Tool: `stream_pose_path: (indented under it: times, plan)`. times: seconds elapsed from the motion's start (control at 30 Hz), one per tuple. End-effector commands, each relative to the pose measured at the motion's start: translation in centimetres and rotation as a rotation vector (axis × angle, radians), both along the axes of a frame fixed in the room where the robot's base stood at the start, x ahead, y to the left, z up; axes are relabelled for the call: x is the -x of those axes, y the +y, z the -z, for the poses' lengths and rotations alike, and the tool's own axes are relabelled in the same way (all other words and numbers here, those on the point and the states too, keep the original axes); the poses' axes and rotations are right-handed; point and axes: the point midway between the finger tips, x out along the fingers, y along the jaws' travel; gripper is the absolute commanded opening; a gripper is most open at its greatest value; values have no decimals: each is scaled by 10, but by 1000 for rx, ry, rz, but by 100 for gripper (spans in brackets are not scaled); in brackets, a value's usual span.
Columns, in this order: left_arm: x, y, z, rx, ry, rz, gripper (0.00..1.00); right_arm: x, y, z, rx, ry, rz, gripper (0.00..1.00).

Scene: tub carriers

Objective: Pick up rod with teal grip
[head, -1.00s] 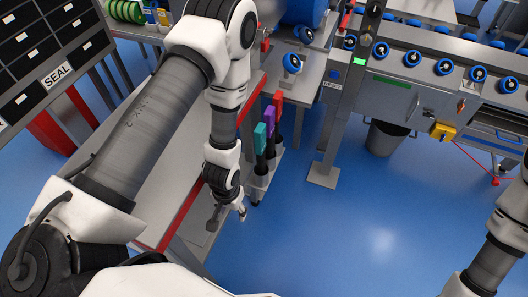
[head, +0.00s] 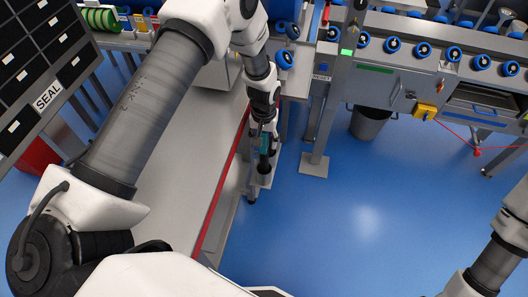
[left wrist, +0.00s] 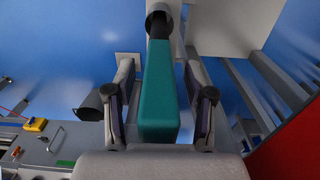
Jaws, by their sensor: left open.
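The rod with the teal grip stands in a holder beside the bench; its teal grip (head: 264,143) shows partly behind my left gripper (head: 264,133) in the head view. In the left wrist view the teal grip (left wrist: 159,92) lies between the two fingers of my left gripper (left wrist: 159,72), with a visible gap on each side. The fingers are open and not closed on it. The rod's dark shaft runs into a round socket (left wrist: 159,20). The purple and red grips are hidden behind my arm in the head view. My right gripper is out of the frame.
The bench with a red edge (head: 222,185) runs along the left of the rod holder (head: 262,181). A conveyor frame with blue rollers (head: 392,45) stands behind right. A grey bin (head: 369,122) is under it. Blue floor in front is clear.

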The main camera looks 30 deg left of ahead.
Motion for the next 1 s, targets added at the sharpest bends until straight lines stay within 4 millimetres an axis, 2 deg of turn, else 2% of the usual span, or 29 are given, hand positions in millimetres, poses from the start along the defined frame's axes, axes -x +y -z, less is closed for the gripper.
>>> stream_pose_path:
  times: [0.2, 0.23, 0.37, 0.77, 0.87, 1.0]
  plan:
    - [0, 0, 3, 0, -1, 1, 54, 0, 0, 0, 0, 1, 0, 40]
    - [0, 0, 3, 0, -1, 1, 47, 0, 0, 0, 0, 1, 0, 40]
    - [0, 0, 3, 0, -1, 1, 1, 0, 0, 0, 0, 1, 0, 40]
    - [-1, 0, -2, 0, -2, 1, 0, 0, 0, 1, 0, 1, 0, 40]
    - [-1, 0, -17, 0, -4, 1, 0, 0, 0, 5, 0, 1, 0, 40]
    - [-1, 0, -51, 0, -6, 1, 0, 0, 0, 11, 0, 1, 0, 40]
